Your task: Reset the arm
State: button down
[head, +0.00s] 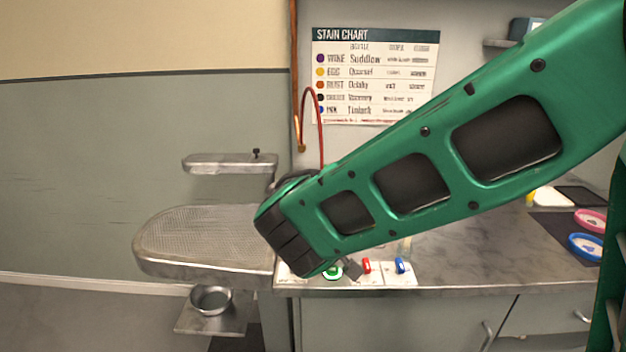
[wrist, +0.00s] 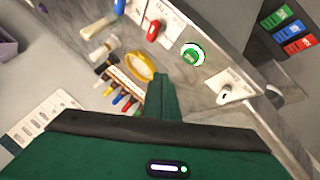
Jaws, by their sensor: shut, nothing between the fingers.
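My green arm crosses the head view from the upper right down to the centre, over the counter's front edge. My gripper (wrist: 166,92) shows at the lower middle of the wrist view as green fingers pressed together. They are shut with nothing between them. In that view they point at the counter top, with a yellow ring (wrist: 140,66) and a rack of coloured bottles (wrist: 124,88) close by on the left. In the head view the arm hides most of the gripper, and I cannot make it out clearly there.
A grey counter (head: 470,235) carries a green round button (wrist: 192,53), a red switch (head: 367,265) and a blue switch (head: 400,265) along its front edge. A mesh pressing board (head: 205,240) juts out at left, with a bowl (head: 210,299) below. A stain chart (head: 375,75) hangs behind.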

jog(key=d+m+g, duration=0.1)
jog(key=d, duration=0.3)
jog(key=d+m+g, duration=0.1)
jog(key=d, duration=0.4)
jog(key=s+d+g, duration=0.1)
jog(key=d, duration=0.3)
jog(key=shift+d+f+m+h, duration=0.15)
jog(key=shift+f+m+h, duration=0.15)
jog(key=shift+f+m, duration=0.1)
jog(key=s+d+m+g+y, duration=0.2)
jog(key=s+d+m+g, duration=0.35)
jog(key=s+d, duration=1.15)
jog(key=s+d+r+m+y, duration=0.1)
jog(key=s+d, duration=0.3)
jog(key=s, duration=0.5)
jog(key=shift+s+r+m+y, duration=0.2)
jog(key=shift+m+y, duration=0.4)
jog(key=shift+m, duration=0.25)
jog(key=shift+w+d, duration=0.1)
jog(key=shift+w, duration=0.1)
jog(key=shift+w+f, duration=0.25)
jog(key=shift+w, duration=0.25)
